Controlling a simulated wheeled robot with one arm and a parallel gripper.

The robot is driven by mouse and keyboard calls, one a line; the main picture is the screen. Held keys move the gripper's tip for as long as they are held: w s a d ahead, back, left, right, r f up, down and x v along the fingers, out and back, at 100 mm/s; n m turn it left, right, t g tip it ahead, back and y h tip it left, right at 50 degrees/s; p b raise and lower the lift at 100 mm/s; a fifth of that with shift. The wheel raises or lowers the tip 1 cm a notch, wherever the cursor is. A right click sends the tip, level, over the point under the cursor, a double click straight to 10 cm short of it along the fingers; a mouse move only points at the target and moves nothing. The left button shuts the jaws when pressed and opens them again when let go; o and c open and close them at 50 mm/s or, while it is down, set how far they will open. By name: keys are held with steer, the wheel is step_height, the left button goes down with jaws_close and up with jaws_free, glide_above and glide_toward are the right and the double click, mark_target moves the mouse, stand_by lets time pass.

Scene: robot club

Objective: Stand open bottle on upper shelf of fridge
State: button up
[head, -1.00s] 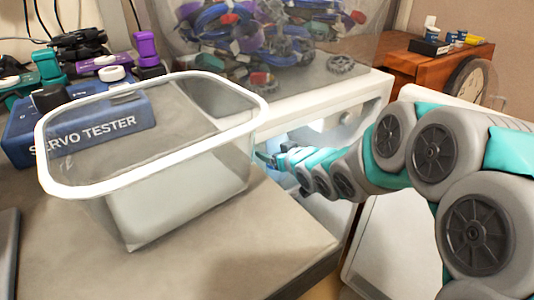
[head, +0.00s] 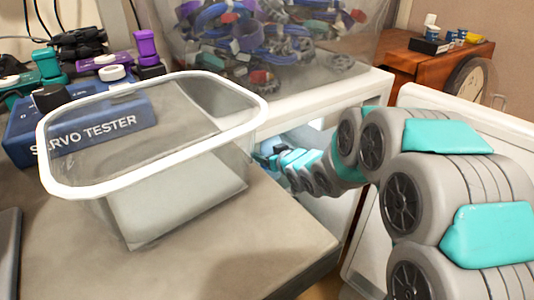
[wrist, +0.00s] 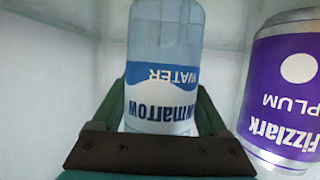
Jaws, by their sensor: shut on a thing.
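A clear water bottle (wrist: 165,40) with a blue and white label fills the middle of the wrist view, its lettering upside down in the picture. My gripper (wrist: 163,100) is shut on it, with one green finger on each side. The bottle's mouth is out of view. In the head view my arm reaches into the white fridge (head: 330,110), and my gripper (head: 263,157) is partly hidden behind the clear bin. The fridge door (head: 470,125) stands open at the right. Which shelf is near the bottle cannot be told.
A purple Fizzlark Plum can (wrist: 288,85) is close to the bottle on the right in the wrist view, also with upside-down lettering. An empty clear bin (head: 60,190) with a white rim stands on the bench (head: 220,250) in front of the fridge.

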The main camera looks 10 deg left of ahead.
steer(key=shift+f, duration=0.1)
steer(key=o, duration=1.4)
steer(key=shift+r, duration=0.2)
steer(key=v, duration=1.2)
steer(key=shift+f, duration=0.1)
steer(key=shift+d, duration=0.15)
